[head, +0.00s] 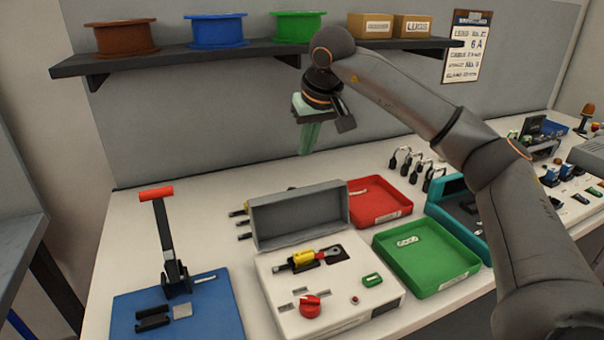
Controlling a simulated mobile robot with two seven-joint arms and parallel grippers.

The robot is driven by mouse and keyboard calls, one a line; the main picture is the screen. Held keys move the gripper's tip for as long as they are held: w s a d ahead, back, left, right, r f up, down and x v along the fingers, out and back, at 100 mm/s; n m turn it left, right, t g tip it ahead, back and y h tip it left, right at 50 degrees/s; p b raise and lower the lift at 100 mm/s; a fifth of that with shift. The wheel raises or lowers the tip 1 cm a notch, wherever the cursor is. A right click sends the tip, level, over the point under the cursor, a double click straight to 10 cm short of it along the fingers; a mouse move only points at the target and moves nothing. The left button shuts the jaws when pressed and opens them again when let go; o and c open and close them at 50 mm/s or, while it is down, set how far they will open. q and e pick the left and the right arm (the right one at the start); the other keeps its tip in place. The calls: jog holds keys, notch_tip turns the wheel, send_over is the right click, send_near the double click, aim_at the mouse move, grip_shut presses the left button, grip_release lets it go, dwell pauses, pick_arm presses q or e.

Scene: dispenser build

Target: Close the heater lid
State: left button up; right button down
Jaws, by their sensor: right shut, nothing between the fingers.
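The heater (335,300) is a white box on the bench at the lower middle. Its grey lid (300,216) stands raised at the back of the box, so the heater is open. My left gripper is not in view.
A red tray (376,216) and a green tray (396,262) stand right of the heater. A lever press with a red handle (156,194) stands on a blue base at left. The shelf (262,54) with spools hangs behind.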

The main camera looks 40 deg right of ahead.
send_over(298, 211)
jog(key=w+d, duration=0.4)
jog(key=w, duration=0.1)
notch_tip(298, 211, down, 9)
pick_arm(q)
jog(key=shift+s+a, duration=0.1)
pick_arm(e)
jog(key=shift+s+a+r, duration=0.15)
jog(key=shift+s+r, duration=0.05)
jog(key=shift+s, duration=0.45)
jog(key=shift+s+a+r, duration=0.1)
jog(key=shift+s+r, duration=0.15)
jog(key=shift+s, duration=0.35)
jog(key=shift+s+a+r, duration=0.15)
jog(key=shift+s+r, duration=0.05)
jog(key=shift+s, duration=0.45)
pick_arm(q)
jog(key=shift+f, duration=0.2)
